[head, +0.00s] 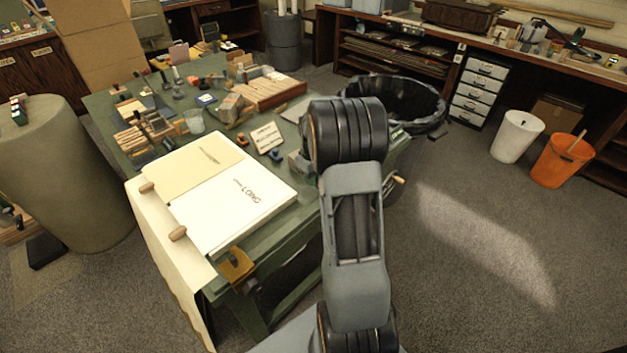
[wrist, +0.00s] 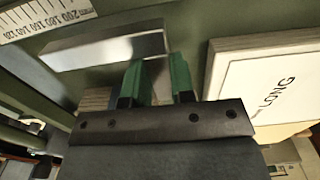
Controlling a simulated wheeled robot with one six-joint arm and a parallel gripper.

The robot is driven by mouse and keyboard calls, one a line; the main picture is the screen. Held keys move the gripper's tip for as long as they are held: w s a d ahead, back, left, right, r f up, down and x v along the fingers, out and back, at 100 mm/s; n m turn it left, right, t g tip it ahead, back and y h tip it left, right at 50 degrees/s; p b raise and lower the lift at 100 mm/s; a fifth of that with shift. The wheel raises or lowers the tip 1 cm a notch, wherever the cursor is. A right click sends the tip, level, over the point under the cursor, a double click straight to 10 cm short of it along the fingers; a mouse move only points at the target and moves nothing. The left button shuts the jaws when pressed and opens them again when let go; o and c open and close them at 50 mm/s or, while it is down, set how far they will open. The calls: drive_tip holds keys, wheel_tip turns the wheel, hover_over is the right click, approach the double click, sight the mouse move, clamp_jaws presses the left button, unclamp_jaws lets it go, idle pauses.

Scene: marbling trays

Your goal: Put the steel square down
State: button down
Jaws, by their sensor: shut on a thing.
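In the wrist view my gripper (wrist: 160,75) has two green fingertips with a narrow gap, shut on the steel square (wrist: 105,46). The square shows as a smooth grey metal bar just beyond the fingertips, stretching to the left. In the head view my arm hides the gripper and the square, over the right side of the green bench (head: 225,325).
A white stack marked LONG (wrist: 275,85) lies right of the gripper in the wrist view, and on the bench's near side in the head view (head: 235,205). A millimetre rule (wrist: 45,17) is at upper left. Wooden blocks (head: 270,92) and small tools crowd the bench's far side.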

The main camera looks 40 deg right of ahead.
drive_tip(key=shift+f, duration=0.7)
drive_tip(key=shift+f+b, duration=0.4)
drive_tip(key=shift+f, duration=0.2)
drive_tip(key=c, duration=1)
unclamp_jaws()
wheel_tip(320, 180, up, 12)
drive_tip(key=r+p, duration=0.1)
drive_tip(key=p, duration=0.1)
drive_tip(key=s+a+r+t, duration=0.1)
drive_tip(key=s+a+r, duration=0.15)
drive_tip(key=a, duration=0.35)
drive_tip(key=s+a+r+t, duration=0.1)
drive_tip(key=s+a+r, duration=0.1)
drive_tip(key=s+a, duration=0.35)
drive_tip(key=s+a+f, duration=0.1)
drive_tip(key=s+a, duration=0.2)
drive_tip(key=s+a+m, duration=0.1)
drive_tip(key=s+a, duration=0.2)
drive_tip(key=s+a+f+m+t, duration=0.1)
drive_tip(key=s+a, duration=0.1)
drive_tip(key=a, duration=0.1)
drive_tip(key=shift+s+a+f, duration=0.2)
drive_tip(key=shift+s+f, duration=0.15)
drive_tip(key=shift+s, duration=0.05)
